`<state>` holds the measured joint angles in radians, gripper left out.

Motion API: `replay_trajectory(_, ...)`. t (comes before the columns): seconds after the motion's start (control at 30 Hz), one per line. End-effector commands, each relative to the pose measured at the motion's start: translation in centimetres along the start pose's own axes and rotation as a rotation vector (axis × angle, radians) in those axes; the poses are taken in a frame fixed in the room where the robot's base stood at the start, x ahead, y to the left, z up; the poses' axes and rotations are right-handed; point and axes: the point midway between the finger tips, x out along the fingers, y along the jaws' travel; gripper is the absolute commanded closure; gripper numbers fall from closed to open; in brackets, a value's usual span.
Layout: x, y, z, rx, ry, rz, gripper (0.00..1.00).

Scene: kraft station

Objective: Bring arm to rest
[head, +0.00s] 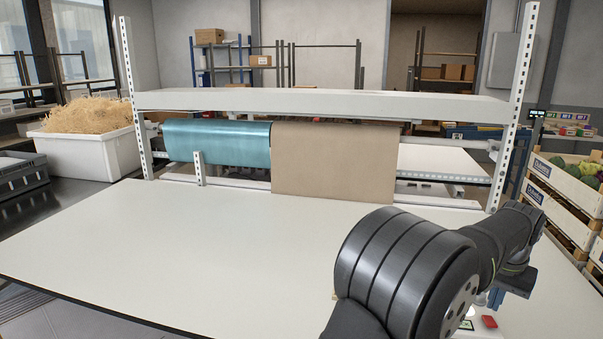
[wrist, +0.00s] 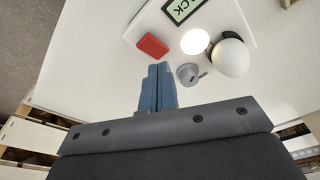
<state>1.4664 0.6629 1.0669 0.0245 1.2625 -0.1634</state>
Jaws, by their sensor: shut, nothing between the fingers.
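My gripper (wrist: 158,88) shows in the wrist view with its two blue fingers together and nothing between them. It hangs above the right part of the white table (wrist: 95,45). In the head view my dark arm is folded at the lower right and hides the fingers. The white table (head: 190,240) in front of the arm is bare on its left and middle.
A device with a display (wrist: 183,8), a red block (wrist: 152,45) and a white rounded object (wrist: 230,57) are near the fingers. A brown paper roll (head: 333,160) and a teal roll (head: 218,141) hang at the back. Crates (head: 562,188) stand at the right.

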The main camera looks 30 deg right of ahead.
Motion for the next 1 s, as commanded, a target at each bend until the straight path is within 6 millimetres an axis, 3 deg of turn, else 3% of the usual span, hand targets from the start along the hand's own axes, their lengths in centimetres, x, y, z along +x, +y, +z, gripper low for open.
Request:
replay_trajectory(0.3, -6.2, 0.1, -0.9, 0.013, 0.001, -0.001, 1.00)
replay_trajectory(1.0, -11.3, 1.9, 1.1, 0.644, -0.004, -0.066, 1.00)
